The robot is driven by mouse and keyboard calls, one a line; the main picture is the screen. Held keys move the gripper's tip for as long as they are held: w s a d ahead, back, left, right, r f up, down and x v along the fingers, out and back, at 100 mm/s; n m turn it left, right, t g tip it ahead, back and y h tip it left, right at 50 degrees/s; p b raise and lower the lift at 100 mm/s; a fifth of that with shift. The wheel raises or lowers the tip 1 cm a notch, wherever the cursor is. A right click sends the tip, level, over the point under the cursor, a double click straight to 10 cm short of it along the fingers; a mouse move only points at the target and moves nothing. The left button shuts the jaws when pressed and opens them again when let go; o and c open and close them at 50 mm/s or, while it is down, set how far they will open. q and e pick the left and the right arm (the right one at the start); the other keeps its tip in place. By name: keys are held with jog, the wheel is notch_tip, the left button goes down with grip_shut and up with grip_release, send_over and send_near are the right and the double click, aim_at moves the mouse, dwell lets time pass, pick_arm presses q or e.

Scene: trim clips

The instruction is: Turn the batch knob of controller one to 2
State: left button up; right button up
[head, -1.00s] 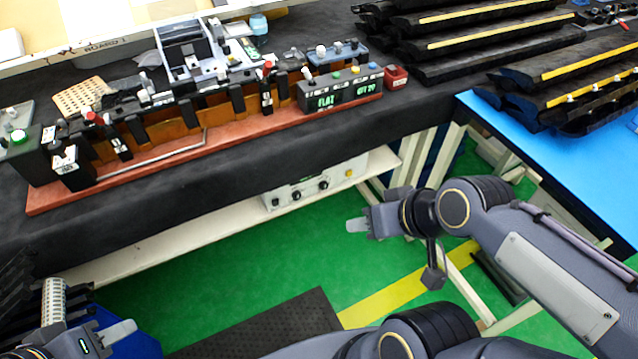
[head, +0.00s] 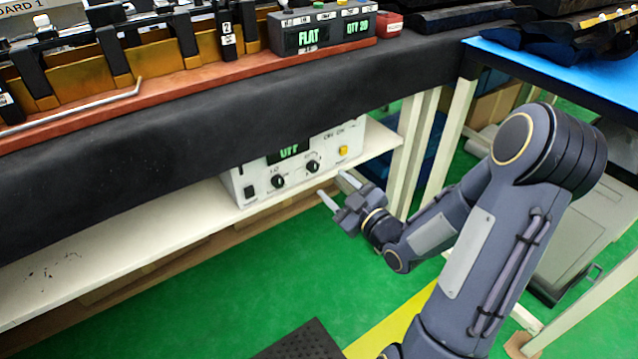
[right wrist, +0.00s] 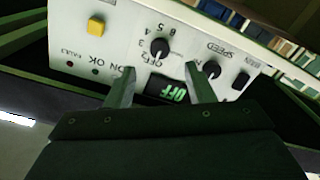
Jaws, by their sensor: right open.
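A white controller box (head: 238,184) sits on the shelf under the bench. Its front has a left black knob (head: 278,181), a right black knob (head: 312,166), a yellow button (head: 343,150) and a green-lit display (head: 289,151). In the right wrist view the panel is upside down; the display (right wrist: 167,92) reads OFF. There, a knob with numbers around it (right wrist: 159,47) stands beside the yellow button (right wrist: 96,25), and the other knob (right wrist: 212,69) is by the word SPEED. My right gripper (head: 335,188) is open and empty, in front of the panel, apart from both knobs. No controller number is readable.
The bench's dark front edge (head: 190,120) overhangs the box. The white shelf (head: 130,235) runs left, bare there. A white bench leg (head: 412,150) stands right of the box.

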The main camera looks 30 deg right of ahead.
aim_at(315, 168)
jog(key=w, duration=0.6)
jog(key=shift+w+a+r+b, duration=0.1)
jog(key=shift+w+a+b, duration=0.25)
jog(key=shift+w+a, duration=0.05)
jog(key=c, duration=1)
jog(key=m+b, duration=0.1)
jog(key=m, duration=0.2)
jog(key=shift+m, duration=2.3)
